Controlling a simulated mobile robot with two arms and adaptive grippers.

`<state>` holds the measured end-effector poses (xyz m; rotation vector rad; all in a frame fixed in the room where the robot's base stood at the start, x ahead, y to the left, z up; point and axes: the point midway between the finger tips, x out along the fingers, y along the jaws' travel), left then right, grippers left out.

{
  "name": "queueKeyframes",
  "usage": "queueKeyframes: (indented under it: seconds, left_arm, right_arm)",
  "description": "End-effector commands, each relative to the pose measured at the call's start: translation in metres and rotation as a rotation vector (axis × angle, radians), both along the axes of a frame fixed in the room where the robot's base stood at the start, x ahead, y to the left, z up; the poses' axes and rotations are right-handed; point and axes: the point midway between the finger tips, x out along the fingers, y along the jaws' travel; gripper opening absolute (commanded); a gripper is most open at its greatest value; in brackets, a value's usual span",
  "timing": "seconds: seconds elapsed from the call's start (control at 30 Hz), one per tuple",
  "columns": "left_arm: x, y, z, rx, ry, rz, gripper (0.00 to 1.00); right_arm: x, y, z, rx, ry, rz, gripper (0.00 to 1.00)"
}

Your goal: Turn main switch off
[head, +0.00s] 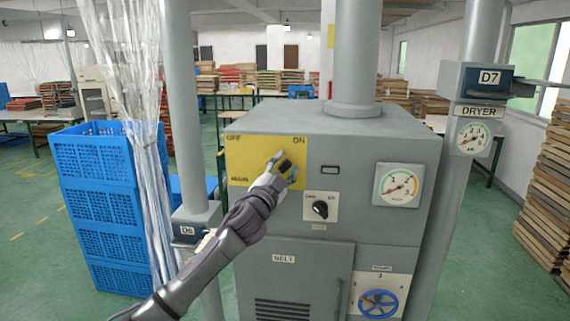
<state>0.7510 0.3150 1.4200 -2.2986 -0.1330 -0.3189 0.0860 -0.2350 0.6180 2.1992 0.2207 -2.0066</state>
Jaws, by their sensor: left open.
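The main switch panel (247,157) is a yellow plate on the front of the grey machine. It reads OFF at its upper left, ON at its upper right and MAIN at its lower left. My left gripper (285,163) is open in front of the right part of this plate, below the ON mark. A small dark piece shows between its fingers; I cannot tell whether it is the switch handle or part of the gripper. The rest of the switch is hidden, so its position and any contact are unclear. My right gripper is not in view.
A black knob (320,209), a round gauge (398,185) and a blue handwheel (378,303) sit on the same machine (360,140). Stacked blue crates (102,208) and a clear plastic curtain (137,110) stand at left. A dryer gauge (473,138) is at right.

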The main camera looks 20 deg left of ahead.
Motion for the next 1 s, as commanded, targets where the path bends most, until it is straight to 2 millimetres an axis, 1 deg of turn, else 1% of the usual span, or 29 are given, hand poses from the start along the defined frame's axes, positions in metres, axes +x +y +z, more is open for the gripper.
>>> queueKeyframes:
  seconds: [0.2,0.27,0.4,0.5,0.83,1.0]
  left_arm:
    - [0.0002,-0.0001,-0.0003,0.000,0.000,0.000,0.48]
    - [0.0002,-0.0001,-0.0003,-0.001,0.000,0.000,0.38]
    - [0.0001,-0.0001,-0.0002,-0.001,0.000,0.000,0.15]
    - [0.0000,-0.0001,-0.0002,-0.001,0.000,0.000,0.00]
    - [0.0004,-0.0001,-0.0006,-0.002,0.000,-0.001,0.00]
    - [0.0060,-0.0011,-0.0011,-0.030,-0.009,-0.001,0.00]
  right_arm:
    - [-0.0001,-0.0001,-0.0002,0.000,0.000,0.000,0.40]
    - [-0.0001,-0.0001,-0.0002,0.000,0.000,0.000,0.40]
    - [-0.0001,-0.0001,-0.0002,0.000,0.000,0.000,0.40]
    - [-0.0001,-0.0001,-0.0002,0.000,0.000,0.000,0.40]
    - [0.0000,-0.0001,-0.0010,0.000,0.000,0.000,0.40]
    - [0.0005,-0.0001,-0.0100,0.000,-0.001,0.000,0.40]
